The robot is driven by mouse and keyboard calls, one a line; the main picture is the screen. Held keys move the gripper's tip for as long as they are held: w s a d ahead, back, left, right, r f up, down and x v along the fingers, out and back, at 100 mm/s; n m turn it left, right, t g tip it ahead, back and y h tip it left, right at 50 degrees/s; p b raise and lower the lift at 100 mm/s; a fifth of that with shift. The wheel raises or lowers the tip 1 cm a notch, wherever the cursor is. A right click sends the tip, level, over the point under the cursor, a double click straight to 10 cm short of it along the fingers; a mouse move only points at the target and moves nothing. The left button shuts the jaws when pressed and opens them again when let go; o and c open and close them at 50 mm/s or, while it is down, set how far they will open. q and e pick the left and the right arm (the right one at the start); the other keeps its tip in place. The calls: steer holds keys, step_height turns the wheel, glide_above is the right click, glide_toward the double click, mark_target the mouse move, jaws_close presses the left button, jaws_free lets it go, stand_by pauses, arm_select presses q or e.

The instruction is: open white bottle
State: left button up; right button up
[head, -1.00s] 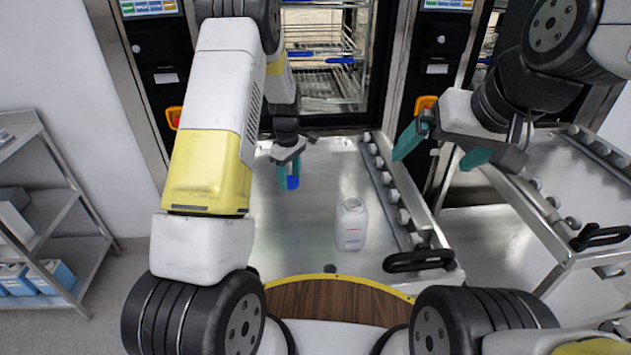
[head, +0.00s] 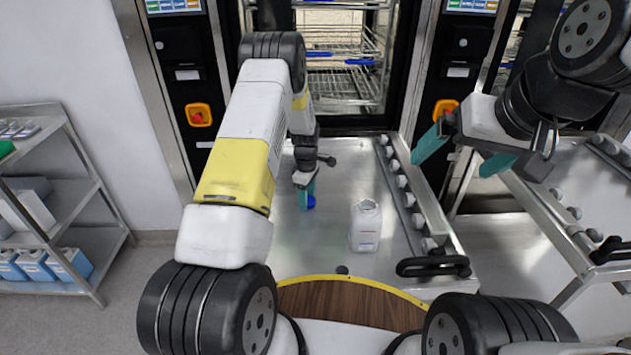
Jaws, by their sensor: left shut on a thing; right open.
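The white bottle (head: 365,227) stands upright on the metal cart top (head: 335,262). Its neck shows no cap, and a small label is on its front. My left gripper (head: 307,197) is to the left of the bottle and apart from it, above the cart top. It is shut on a blue cap (head: 310,203), which shows at its teal fingertips. My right gripper (head: 465,158) is open and empty, its teal fingers spread wide, up and to the right of the bottle.
A rail with several grey rollers (head: 407,200) runs along the cart's right side, with a black handle (head: 433,266) at the near end. A second cart (head: 545,215) stands right. The washer chamber (head: 345,85) is open behind. Shelves with blue-white containers (head: 35,265) stand left.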

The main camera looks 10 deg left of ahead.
arm_select(q)
steer(key=shift+f, duration=0.25)
steer(key=o, duration=1.6)
steer(key=shift+c, duration=0.2)
steer(key=s+r+m+t+h, duration=0.1)
steer(key=s+r+m, duration=0.1)
steer(key=r, duration=1.1)
steer(key=s+r+m+t, duration=0.1)
steer(key=s+r, duration=0.2)
steer(key=r, duration=1)
steer(key=s+r+m+t, duration=0.1)
steer(key=s+r+m, duration=0.3)
steer(key=s+r, duration=0.4)
steer(key=s+r+m+t, duration=0.1)
steer(key=s+r+m, duration=0.1)
steer(key=s, duration=0.5)
steer(key=s+d+r+m+t, duration=0.1)
steer(key=s+r+m, duration=0.2)
steer(key=s, duration=0.3)
steer(key=s+r+m+t+h, duration=0.1)
steer(key=s+r+m, duration=0.2)
steer(key=s, duration=0.4)
steer(key=shift+s+d+m, duration=0.35)
steer(key=shift+m, duration=0.25)
